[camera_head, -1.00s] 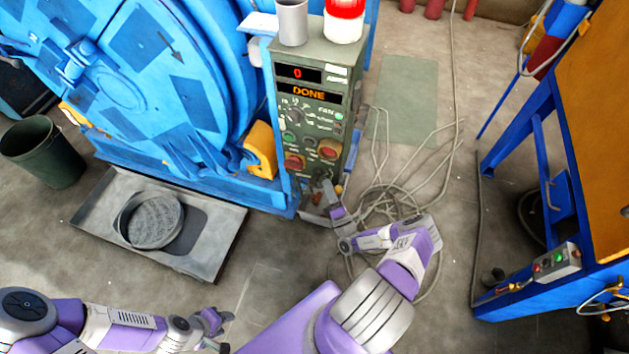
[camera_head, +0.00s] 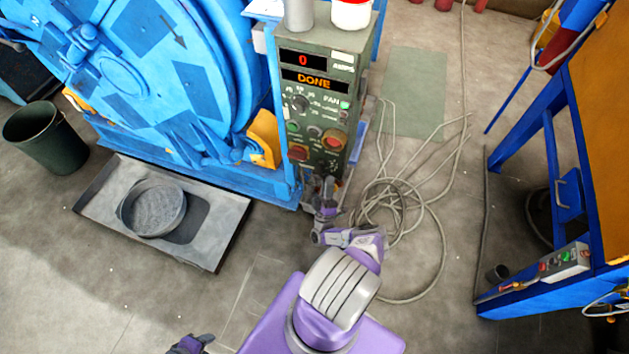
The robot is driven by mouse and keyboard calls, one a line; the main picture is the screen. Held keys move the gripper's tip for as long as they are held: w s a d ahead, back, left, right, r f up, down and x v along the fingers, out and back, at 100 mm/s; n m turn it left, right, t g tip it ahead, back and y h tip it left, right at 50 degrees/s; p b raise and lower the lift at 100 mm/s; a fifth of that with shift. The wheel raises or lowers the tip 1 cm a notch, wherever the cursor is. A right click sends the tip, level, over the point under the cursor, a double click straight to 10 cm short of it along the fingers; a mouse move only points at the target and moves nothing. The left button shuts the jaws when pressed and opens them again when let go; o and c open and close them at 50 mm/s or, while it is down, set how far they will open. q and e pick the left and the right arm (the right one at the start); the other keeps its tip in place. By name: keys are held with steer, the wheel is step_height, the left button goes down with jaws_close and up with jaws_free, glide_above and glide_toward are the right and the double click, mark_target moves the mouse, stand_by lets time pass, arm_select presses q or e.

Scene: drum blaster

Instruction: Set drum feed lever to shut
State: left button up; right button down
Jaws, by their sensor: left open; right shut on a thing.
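The green control box (camera_head: 318,75) stands beside the blue drum machine, and its displays read 0 and DONE. My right gripper (camera_head: 328,186) is at the lower front of the box, below the red and green buttons. It is shut on a small part there, which seems to be the drum feed lever. My gripper covers this part, so its position cannot be told. My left gripper (camera_head: 192,344) is open at the bottom edge, low over the floor and far from the box; only its tip shows.
The blue drum (camera_head: 150,70) fills the upper left. A grey tray (camera_head: 215,250) with a round sieve lies on the floor in front of it. A dark bin (camera_head: 48,140) stands at left. Loose cables (camera_head: 420,235) lie right of the box. A blue frame (camera_head: 555,130) stands at right.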

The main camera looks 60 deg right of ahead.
steer(key=shift+s+d+m+g+h, duration=0.3)
steer(key=shift+m+g+h, duration=0.1)
steer(key=shift+m+g, duration=0.15)
steer(key=shift+w, duration=0.1)
steer(key=c, duration=1.1)
jaws_free()
steer(key=shift+c, duration=0.2)
steer(key=shift+w+a, duration=0.1)
